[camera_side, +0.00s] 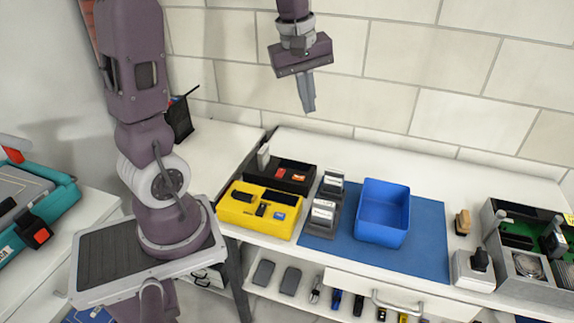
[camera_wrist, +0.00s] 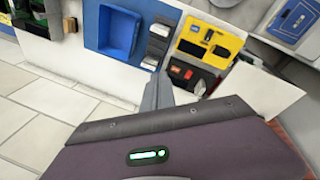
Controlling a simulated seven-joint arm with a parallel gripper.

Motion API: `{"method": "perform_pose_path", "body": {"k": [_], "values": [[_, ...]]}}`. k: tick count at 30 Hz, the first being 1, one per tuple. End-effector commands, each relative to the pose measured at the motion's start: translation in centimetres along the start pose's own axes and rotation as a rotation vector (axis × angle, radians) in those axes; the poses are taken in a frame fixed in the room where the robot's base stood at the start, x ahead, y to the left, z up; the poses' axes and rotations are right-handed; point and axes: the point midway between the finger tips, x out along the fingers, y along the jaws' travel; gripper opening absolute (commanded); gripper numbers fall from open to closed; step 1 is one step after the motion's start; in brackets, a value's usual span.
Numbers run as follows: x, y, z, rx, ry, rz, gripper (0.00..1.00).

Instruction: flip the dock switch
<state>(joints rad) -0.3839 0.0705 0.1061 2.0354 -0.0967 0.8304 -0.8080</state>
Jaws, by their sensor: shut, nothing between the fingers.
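My gripper (camera_side: 308,108) hangs above the back of the table, pointing down, with its fingers shut and empty; the fingers also show in the wrist view (camera_wrist: 158,92). No part is clearly marked as the dock switch. A black box (camera_side: 300,180) with a pale upright lever (camera_side: 263,156) at its left end stands at the back; the box also shows in the wrist view (camera_wrist: 182,72). A white block with a black knob (camera_side: 480,260) stands at the right. My gripper touches none of these.
A yellow box (camera_side: 240,207) sits in front of the black box. An empty-looking blue bin (camera_side: 383,229) stands on the blue mat (camera_side: 427,250). A grey fixture (camera_side: 500,263) and a small brown object (camera_side: 463,221) are at the right. The tiled wall closes the back.

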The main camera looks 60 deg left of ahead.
Motion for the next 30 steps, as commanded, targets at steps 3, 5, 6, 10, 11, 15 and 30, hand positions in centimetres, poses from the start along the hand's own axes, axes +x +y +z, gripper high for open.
{"method": "perform_pose_path", "body": {"k": [3, 5, 6, 10, 11, 15, 30], "values": [[5.7, -0.3, -6.8, -0.384, -0.01, -0.089, 0.0], [8.4, -1.1, -9.7, -0.557, -0.006, -0.127, 0.0], [10.1, -1.8, -11.3, -0.657, -0.002, -0.15, 0.0], [14.2, -4.0, -14.8, -0.892, 0.013, -0.201, 0.0], [14.9, -4.4, -15.3, -0.927, 0.016, -0.209, 0.0], [16.2, -5.2, -16.2, -1.001, 0.023, -0.226, 0.0], [19.1, -5.8, -15.8, -0.999, 0.019, -0.23, 0.0]]}}
